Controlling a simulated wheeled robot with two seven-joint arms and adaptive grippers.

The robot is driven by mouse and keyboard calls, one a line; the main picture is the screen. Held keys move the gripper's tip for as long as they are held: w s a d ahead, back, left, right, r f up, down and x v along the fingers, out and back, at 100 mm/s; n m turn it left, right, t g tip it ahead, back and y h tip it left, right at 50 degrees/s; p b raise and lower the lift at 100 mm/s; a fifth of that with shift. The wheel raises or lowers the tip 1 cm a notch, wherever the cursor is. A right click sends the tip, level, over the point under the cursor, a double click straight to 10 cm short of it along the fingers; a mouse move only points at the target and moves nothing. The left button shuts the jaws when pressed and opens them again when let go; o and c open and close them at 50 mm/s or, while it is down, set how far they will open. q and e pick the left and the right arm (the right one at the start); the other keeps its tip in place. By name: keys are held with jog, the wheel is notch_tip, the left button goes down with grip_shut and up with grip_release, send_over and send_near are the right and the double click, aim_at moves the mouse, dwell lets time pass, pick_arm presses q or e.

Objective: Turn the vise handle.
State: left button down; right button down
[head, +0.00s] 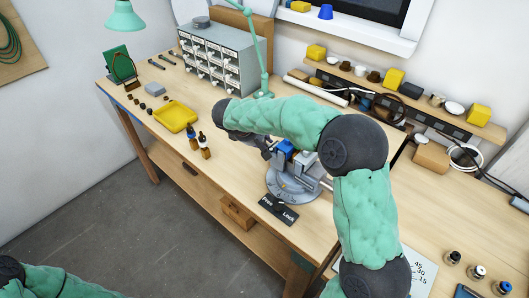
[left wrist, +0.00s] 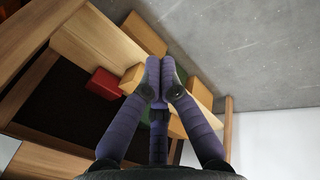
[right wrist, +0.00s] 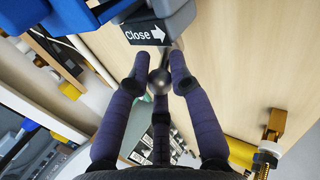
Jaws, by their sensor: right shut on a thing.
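The vise (head: 293,187) stands on the bench with a round grey base and blue jaw parts (head: 287,146). My right gripper (right wrist: 157,72) is shut on the handle, a finger on each side of the ball. In the head view my right arm hides much of the vise and handle. My left gripper (left wrist: 160,70) is shut, with its fingertips together and nothing visible between them, away from the vise near a shelf with blocks.
A "Free / Lock" plate (head: 278,210) lies in front of the vise. Two small bottles (head: 204,147) and a yellow tray (head: 176,116) stand to the left. A drawer cabinet (head: 215,62) and green lamp (head: 125,16) are behind. Colored blocks (left wrist: 103,82) sit in the left wrist view.

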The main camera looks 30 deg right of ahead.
pick_arm(q)
jog(key=w+d+r+m+t+h, duration=0.3)
jog(key=w+d+r+m+t, duration=0.2)
jog(key=w+d+r+m, duration=1.4)
jog(key=d+r+m, duration=0.1)
jog(key=d+r, duration=0.1)
jog(key=w+d+r+m+h, duration=0.1)
jog(key=d+r+m, duration=0.2)
jog(key=d+r+m+h, duration=0.1)
jog(key=d+r+m, duration=0.1)
jog(key=d+r, duration=0.1)
jog(key=shift+w+d+r+m+t, duration=0.15)
jog(key=shift+w+d+m+t, duration=0.15)
jog(key=shift+w+m, duration=0.1)
jog(key=m+g+h, duration=0.1)
jog(key=m+h, duration=0.2)
jog(key=m, duration=0.2)
send_near(266, 166)
jog(key=a+r, duration=0.1)
jog(key=s+a+r, duration=0.1)
jog(key=a+r, duration=0.1)
jog(key=shift+s+a+r, duration=0.25)
jog(key=shift+r, duration=0.05)
jog(key=shift+d+m, duration=0.25)
jog(key=shift+m, duration=0.05)
jog(key=x, duration=1.2)
jog(key=shift+a, duration=0.1)
jog(key=shift+w+d+f, duration=0.1)
jog(key=shift+w+d, duration=0.25)
jog(key=shift+d, duration=0.3)
